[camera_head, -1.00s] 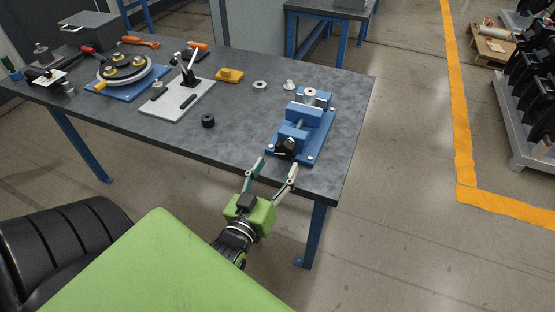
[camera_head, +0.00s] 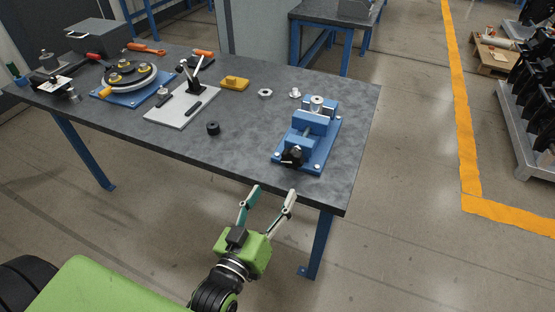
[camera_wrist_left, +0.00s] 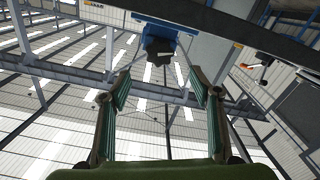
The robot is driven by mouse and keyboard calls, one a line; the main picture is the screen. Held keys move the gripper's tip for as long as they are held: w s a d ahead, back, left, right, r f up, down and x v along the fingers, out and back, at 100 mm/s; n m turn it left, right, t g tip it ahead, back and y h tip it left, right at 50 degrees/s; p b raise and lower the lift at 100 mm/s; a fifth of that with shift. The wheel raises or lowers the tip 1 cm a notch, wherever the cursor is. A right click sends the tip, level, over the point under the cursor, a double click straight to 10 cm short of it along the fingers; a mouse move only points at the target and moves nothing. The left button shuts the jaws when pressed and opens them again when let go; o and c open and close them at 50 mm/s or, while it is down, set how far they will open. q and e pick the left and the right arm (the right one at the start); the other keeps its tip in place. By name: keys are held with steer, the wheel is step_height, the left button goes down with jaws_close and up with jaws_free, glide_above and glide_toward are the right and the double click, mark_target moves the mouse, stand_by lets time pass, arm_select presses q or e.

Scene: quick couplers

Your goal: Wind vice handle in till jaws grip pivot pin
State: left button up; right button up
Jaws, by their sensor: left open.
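The blue vice (camera_head: 306,138) stands on its blue base plate near the right front corner of the grey workbench. Its black handle (camera_head: 292,156) is at the front end, facing me. A round silver part (camera_head: 317,101), which may be the pivot pin, sits at the jaws; I cannot tell whether they touch it. My left gripper (camera_head: 270,192) is open and empty, just off the bench's front edge, below and in front of the handle. In the left wrist view the dark handle (camera_wrist_left: 158,47) shows ahead, between and beyond the open fingers (camera_wrist_left: 160,90). My right gripper is not in view.
The grey workbench (camera_head: 245,135) also carries a white plate with a lever clamp (camera_head: 182,105), a blue rotary fixture (camera_head: 128,80), a yellow block (camera_head: 235,83), a black ring (camera_head: 213,128) and a nut (camera_head: 265,93).

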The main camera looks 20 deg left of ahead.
mark_target(291, 163)
arm_select(q)
steer(key=w, duration=0.4)
steer(key=w+p, duration=0.1)
steer(key=w, duration=0.6)
steer(key=shift+w+d+p, duration=0.25)
steer(key=shift+w+p, duration=0.1)
steer(key=shift+w, duration=0.75)
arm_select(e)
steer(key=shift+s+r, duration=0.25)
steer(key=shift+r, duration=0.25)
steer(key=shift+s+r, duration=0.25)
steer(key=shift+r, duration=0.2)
arm_select(q)
steer(key=shift+c, duration=0.3)
